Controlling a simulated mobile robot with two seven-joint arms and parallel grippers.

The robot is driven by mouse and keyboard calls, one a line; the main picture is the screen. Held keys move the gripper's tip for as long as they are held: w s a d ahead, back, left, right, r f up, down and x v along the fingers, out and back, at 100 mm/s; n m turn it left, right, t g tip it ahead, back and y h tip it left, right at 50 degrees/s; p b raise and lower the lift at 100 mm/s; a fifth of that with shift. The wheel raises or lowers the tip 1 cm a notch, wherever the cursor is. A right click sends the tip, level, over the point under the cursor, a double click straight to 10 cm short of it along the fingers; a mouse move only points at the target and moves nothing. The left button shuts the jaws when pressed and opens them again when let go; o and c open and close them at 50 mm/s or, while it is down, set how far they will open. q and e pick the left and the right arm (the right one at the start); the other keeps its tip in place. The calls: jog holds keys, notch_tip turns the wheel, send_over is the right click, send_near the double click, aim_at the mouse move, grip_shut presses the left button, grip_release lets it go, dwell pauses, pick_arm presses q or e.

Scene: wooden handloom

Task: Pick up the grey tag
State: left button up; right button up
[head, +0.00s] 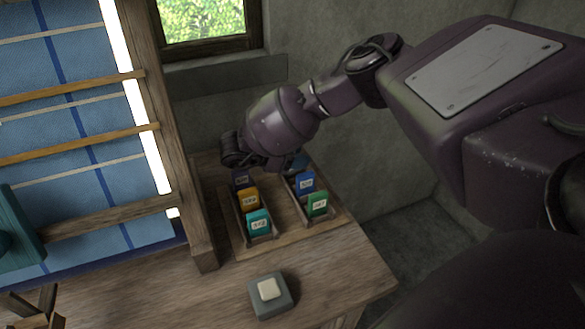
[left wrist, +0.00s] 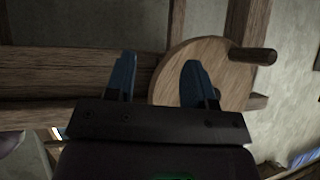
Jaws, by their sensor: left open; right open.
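A tray (head: 285,238) on the wooden table holds small labelled tags in two rows. A dark tag (head: 240,179) stands at the back of the left row, partly covered by my right gripper; it may be the grey one, but its colour is hard to tell. My right gripper (head: 243,165) is over the back of the left row, close to that dark tag. Its fingertips are mostly hidden, and I see nothing held in it. My left gripper (left wrist: 158,78) is open and empty in the left wrist view, away from the tray, with a wooden disc behind it.
An orange tag (head: 247,199) and a teal tag (head: 258,222) stand in front in the left row. A blue tag (head: 304,183) and a green tag (head: 318,205) stand in the right row. A grey block with a pale button (head: 270,292) is nearer. The loom post (head: 180,140) rises left.

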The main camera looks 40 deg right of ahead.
jog(key=shift+s+d+f, duration=0.1)
jog(key=shift+d+f, duration=0.1)
jog(key=shift+d, duration=0.25)
jog(key=shift+r, duration=0.1)
grip_shut()
